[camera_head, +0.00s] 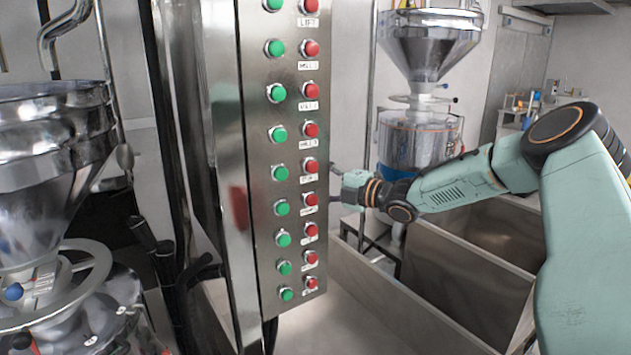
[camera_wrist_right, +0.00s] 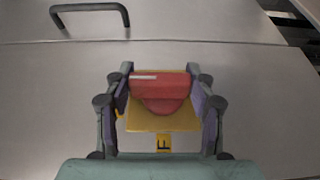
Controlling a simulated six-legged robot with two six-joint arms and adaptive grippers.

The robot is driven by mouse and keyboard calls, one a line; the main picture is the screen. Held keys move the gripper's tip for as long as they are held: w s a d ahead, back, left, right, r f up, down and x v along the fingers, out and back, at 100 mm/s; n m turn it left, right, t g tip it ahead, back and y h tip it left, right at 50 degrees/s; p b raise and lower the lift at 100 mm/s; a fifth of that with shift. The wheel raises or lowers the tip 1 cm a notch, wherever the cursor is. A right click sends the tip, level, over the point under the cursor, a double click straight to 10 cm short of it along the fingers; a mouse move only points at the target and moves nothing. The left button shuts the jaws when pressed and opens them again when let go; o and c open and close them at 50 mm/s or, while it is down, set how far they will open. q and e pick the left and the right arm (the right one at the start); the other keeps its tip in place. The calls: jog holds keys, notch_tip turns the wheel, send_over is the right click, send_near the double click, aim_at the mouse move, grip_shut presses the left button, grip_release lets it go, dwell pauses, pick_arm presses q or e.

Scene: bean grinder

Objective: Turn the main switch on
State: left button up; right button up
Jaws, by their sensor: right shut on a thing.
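The main switch (camera_wrist_right: 160,88) is a red knob on a yellow plate (camera_wrist_right: 160,124) on a grey metal surface, in the right wrist view. A white line on the knob lies about level, and a yellow label with a dark letter shows below it. My right gripper (camera_wrist_right: 162,90) is shut on the red knob, one finger on each side. In the head view my right gripper (camera_head: 343,186) reaches to the right side of the button panel; the switch is hidden there. My left gripper is not in view.
The button panel (camera_head: 260,110) carries columns of green and red buttons. A steel hopper grinder (camera_head: 45,150) stands at left, another hopper (camera_head: 430,45) behind. Steel bins (camera_head: 480,240) lie below my right arm. A dark handle (camera_wrist_right: 90,8) sits above the switch.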

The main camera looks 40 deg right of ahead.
jog(key=shift+f, duration=0.15)
jog(key=o, duration=1.2)
jog(key=shift+s+d, duration=0.1)
jog(key=shift+r, duration=0.2)
